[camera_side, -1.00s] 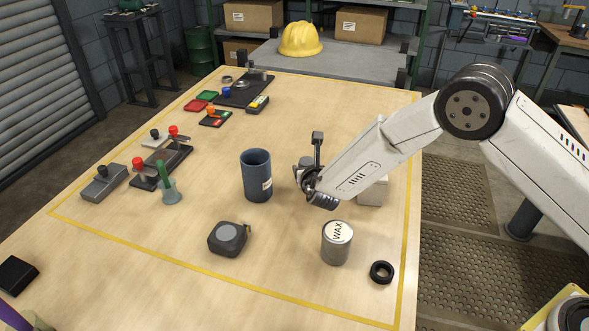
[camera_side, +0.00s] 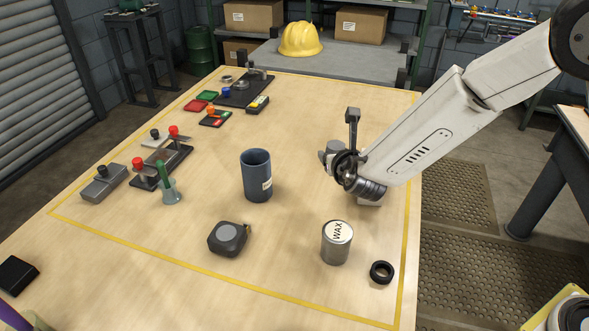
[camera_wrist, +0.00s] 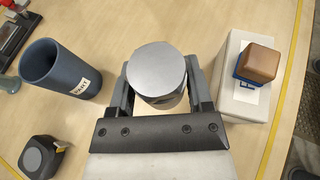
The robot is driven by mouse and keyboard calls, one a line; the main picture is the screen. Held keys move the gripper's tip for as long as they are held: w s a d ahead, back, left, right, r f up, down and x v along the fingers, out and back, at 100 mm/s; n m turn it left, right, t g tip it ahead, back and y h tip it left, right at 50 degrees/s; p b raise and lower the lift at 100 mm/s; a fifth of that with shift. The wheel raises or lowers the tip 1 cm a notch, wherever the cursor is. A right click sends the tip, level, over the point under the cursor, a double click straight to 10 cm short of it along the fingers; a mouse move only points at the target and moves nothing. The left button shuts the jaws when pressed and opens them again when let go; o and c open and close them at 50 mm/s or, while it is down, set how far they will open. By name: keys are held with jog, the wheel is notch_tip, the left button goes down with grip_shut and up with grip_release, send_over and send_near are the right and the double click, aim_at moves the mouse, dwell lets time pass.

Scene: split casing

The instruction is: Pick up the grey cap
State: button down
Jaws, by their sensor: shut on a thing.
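The grey cap (camera_wrist: 157,70) is a round, flat-topped grey piece between the two fingers of my gripper (camera_wrist: 158,92) in the wrist view. The gripper is shut on it, with one finger at each side. In the side view my gripper (camera_side: 338,160) is above the right part of the table, and the arm hides much of the cap and fingers there. The underside of the cap is hidden.
A blue cup (camera_side: 257,175), a tape measure (camera_side: 228,238), a wax tin (camera_side: 336,243) and a black ring (camera_side: 382,272) stand nearby. A white box (camera_wrist: 245,88) bearing a brown-and-blue block (camera_wrist: 259,62) is right of the gripper.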

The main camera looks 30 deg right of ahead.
jog(key=shift+s+d+r, duration=0.15)
jog(key=shift+s+r, duration=0.2)
jog(key=shift+s, duration=0.45)
jog(key=shift+s+d+r, duration=0.15)
jog(key=shift+s+r, duration=0.25)
jog(key=shift+s, duration=0.4)
jog(key=shift+s+d+r, duration=0.15)
jog(key=shift+s+r, duration=0.2)
jog(key=shift+s, duration=0.45)
jog(key=shift+a, duration=0.1)
